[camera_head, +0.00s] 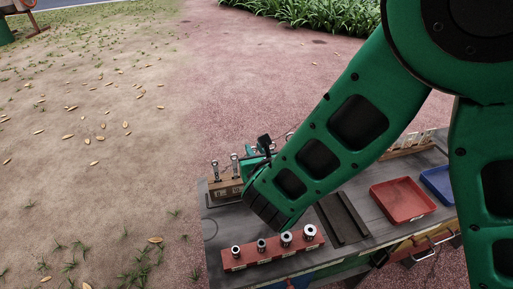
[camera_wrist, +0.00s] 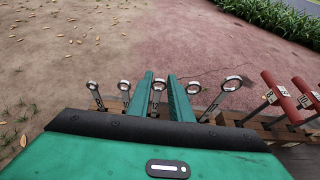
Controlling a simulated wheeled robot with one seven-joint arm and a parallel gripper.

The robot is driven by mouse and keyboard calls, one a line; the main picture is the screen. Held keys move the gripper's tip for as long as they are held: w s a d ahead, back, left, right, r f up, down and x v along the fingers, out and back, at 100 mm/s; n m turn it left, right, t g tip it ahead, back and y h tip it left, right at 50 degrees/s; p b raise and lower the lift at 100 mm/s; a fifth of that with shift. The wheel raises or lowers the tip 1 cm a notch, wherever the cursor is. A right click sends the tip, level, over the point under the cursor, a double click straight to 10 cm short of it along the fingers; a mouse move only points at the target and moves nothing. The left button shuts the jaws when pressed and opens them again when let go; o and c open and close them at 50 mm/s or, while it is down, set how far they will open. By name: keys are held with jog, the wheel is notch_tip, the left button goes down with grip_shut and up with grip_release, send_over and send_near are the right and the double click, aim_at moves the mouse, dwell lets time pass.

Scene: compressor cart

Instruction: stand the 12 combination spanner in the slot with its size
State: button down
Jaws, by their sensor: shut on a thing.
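My gripper (camera_wrist: 160,86) is shut on a ring-ended metal spanner (camera_wrist: 159,84), which shows upright between the two green fingers in the wrist view. Other spanners stand in a row on both sides, two at the left (camera_wrist: 124,87) and two at the right (camera_wrist: 232,83). A wooden rack (camera_wrist: 246,121) shows at the right of the row. In the head view the rack (camera_head: 227,188) holds two visible spanners (camera_head: 235,165); my arm hides the rest.
The grey cart top (camera_head: 290,262) carries a red socket rail (camera_head: 272,252) with several sockets, a dark channelled tray (camera_head: 342,218), a red tray (camera_head: 402,200) and a blue tray (camera_head: 438,184). Red-handled tools (camera_wrist: 279,88) with white labels stand right of the spanners.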

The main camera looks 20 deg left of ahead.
jog(key=c, duration=1.5)
grip_release()
jog(key=shift+v, duration=5.25)
